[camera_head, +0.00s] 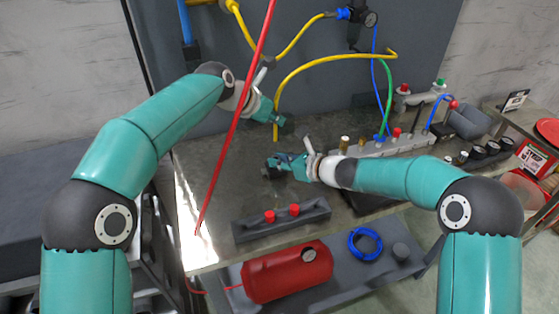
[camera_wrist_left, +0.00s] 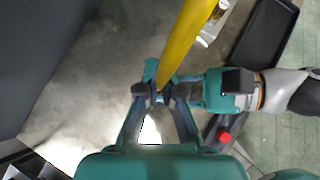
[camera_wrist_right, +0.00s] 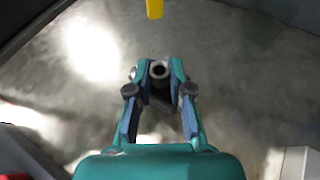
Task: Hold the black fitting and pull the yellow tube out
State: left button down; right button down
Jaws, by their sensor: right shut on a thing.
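The yellow tube (camera_head: 330,58) arches down from the wall to a free end, which hangs over the table between my grippers. My left gripper (camera_head: 281,122) is shut on the tube near that end; the left wrist view shows the tube (camera_wrist_left: 190,40) running down between its fingertips (camera_wrist_left: 160,92). My right gripper (camera_head: 277,165) is lower and shut on the black fitting (camera_wrist_right: 158,70), whose round open mouth faces up between the fingers. In the right wrist view the tube end (camera_wrist_right: 155,9) is apart from the fitting, with bare table between them.
A red line (camera_head: 238,115) crosses in front of my left arm. A block with red caps (camera_head: 282,217) sits at the table's front edge. A manifold with blue and green hoses (camera_head: 395,145) stands at the right. The table left of my grippers is clear.

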jog(key=shift+f, duration=0.25)
jog(key=c, duration=1)
grip_release()
pick_arm(q)
jog(key=shift+f, duration=0.1)
pick_arm(e)
jog(key=shift+s+d+r, duration=0.3)
jog(key=shift+d, duration=0.15)
jog(key=v, duration=1.1)
jog(key=shift+a+r, duration=0.15)
jog(key=shift+w, duration=0.1)
pick_arm(q)
jog(key=shift+f, duration=0.35)
pick_arm(e)
jog(key=x, duration=1.2)
pick_arm(q)
jog(key=shift+f, duration=0.4)
jog(key=shift+r, duration=0.1)
